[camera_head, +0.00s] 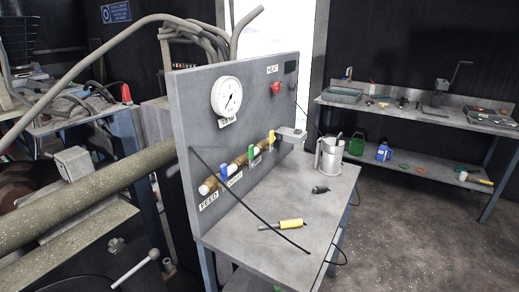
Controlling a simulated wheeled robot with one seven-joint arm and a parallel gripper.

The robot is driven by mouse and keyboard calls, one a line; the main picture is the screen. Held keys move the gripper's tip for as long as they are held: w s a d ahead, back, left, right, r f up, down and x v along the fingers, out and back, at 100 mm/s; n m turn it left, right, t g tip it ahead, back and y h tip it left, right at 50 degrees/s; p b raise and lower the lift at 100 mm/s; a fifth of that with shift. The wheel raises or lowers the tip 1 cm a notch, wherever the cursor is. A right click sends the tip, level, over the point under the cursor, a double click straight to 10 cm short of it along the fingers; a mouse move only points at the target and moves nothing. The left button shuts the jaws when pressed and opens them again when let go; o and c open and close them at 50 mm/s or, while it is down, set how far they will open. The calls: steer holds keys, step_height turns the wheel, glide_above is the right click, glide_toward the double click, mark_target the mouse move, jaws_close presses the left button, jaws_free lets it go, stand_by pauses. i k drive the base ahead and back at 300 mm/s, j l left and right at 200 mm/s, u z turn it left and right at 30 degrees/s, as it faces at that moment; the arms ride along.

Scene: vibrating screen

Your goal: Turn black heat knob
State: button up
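The grey upright panel (190,120) stands on the bench and carries a HEAT label (272,69) near its upper right. Near this label are a red knob-like part (275,87), a dark rectangular part (291,67) and a small dark part (292,86). They are too small to tell for certain which is the black heat knob or how it is turned. My gripper is not in view.
The panel also holds a round gauge (227,96) and blue, green and yellow valve handles. A metal jug (329,160) and yellow-handled tool (291,224) rest on the bench (260,240). Open floor (410,230) lies to the right, before another workbench (400,107).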

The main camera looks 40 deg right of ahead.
mark_target(293, 86)
steer(key=l+z, duration=0.15)
steer(key=z, duration=0.2)
steer(key=i+l+z, duration=0.1)
steer(key=z, duration=0.3)
steer(key=i+z, duration=0.1)
steer(key=z, duration=0.25)
